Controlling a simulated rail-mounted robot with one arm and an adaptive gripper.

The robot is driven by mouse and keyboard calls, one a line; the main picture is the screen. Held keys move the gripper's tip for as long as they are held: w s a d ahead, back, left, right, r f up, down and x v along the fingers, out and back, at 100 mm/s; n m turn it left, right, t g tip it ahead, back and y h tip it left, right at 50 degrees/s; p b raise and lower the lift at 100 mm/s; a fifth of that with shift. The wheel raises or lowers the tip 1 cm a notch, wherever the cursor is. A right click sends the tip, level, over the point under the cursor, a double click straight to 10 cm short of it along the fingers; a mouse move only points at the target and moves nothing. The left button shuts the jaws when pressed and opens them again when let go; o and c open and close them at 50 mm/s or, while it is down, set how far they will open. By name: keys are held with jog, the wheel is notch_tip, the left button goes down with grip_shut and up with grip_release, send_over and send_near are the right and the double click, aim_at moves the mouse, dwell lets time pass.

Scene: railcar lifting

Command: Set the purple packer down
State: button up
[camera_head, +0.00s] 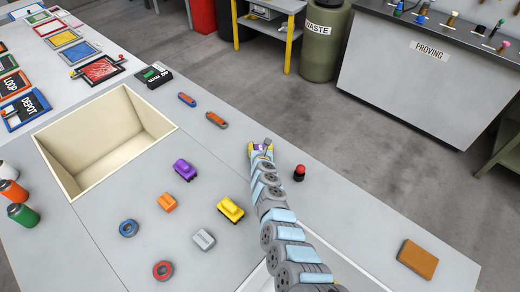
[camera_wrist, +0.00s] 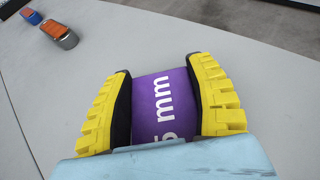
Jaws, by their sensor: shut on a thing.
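The purple packer (camera_wrist: 160,100) has white lettering, partly hidden, that reads "5 mm" at its visible end. My gripper (camera_wrist: 165,98) has yellow fingers with black pads, shut on the packer's two sides in the wrist view. In the head view my gripper (camera_head: 261,148) is over the right part of the grey bench (camera_head: 130,240), with a little purple showing between the fingers. I cannot tell whether the packer touches the bench top.
A blue item (camera_head: 187,99) and an orange item (camera_head: 217,119) lie left of my gripper. A red-topped black button (camera_head: 299,173) stands close on its right.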

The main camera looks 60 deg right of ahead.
jog(key=shift+d, duration=0.1)
jog(key=o, duration=1.2)
jog(key=shift+f, duration=0.1)
